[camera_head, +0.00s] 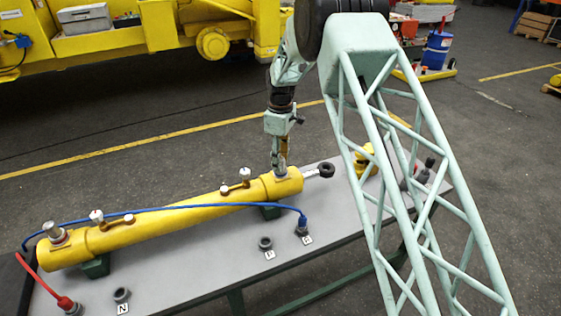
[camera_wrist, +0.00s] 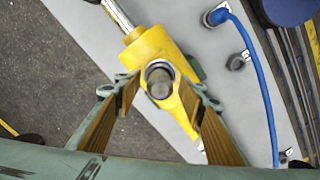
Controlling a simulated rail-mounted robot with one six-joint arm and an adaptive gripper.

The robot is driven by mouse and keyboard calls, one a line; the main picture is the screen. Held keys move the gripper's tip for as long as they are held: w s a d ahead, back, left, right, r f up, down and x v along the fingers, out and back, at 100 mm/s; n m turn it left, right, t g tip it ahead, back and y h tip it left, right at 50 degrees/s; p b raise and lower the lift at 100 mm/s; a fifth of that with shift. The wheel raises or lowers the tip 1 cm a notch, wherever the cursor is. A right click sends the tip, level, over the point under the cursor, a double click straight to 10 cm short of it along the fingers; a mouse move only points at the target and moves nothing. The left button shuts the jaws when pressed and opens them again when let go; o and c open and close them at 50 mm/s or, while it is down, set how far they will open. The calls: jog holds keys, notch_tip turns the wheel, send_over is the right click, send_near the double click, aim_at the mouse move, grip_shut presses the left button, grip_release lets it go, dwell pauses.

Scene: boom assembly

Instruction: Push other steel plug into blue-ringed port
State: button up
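The yellow cylinder (camera_head: 190,211) lies across the grey table. In the wrist view, its end block (camera_wrist: 155,50) has a round port ring (camera_wrist: 149,69) with a grey steel plug (camera_wrist: 159,85) in it. I cannot tell the ring's colour or how deep the plug sits. My gripper (camera_head: 281,158) points down over the cylinder's right end. In the wrist view my gripper (camera_wrist: 160,92) has its fingers apart on either side of the port, with gaps to the plug. Another steel plug (camera_head: 54,231) stands upright at the cylinder's left end.
A blue hose (camera_head: 180,207) runs along the cylinder to a blue connector (camera_head: 302,226); it also shows in the wrist view (camera_wrist: 262,80). A red hose connector (camera_head: 66,303) and loose grey caps (camera_head: 265,243) sit at the table's front. Two small fittings rise from the cylinder's middle.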

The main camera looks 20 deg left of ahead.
notch_tip(320, 180, up, 12)
dwell(0.7)
dwell(1.0)
jog(key=s+d+r+m+t+b, duration=0.1)
jog(key=s+d+r+m+b, duration=0.15)
jog(key=d+r, duration=0.6)
jog(key=s+d+r+m+b, duration=0.15)
jog(key=s+d+r, duration=0.25)
jog(key=d+r, duration=0.4)
jog(key=s+d+r+m+t+b, duration=0.1)
jog(key=s+d+r+m, duration=0.15)
jog(key=s+d, duration=0.45)
jog(key=s+d+r+m+b, duration=0.15)
jog(key=s+d+r, duration=0.3)
jog(key=d, duration=0.45)
jog(key=s+d+m+t+b, duration=0.1)
jog(key=s+d+m+b, duration=0.15)
jog(key=s+d, duration=0.55)
jog(key=s+d+m+b, duration=0.1)
jog(key=s+d+m, duration=0.25)
jog(key=s, duration=0.75)
jog(key=s+d+f+m+b, duration=0.1)
jog(key=s+d+f+m, duration=0.1)
jog(key=s, duration=0.7)
jog(key=s+d+f+m+t+b, duration=0.1)
jog(key=s+d+f, duration=0.4)
jog(key=s, duration=0.5)
jog(key=shift+s+d+f+m+b, duration=0.15)
jog(key=shift+s+f+m+b, duration=0.2)
jog(key=shift+b, duration=0.2)
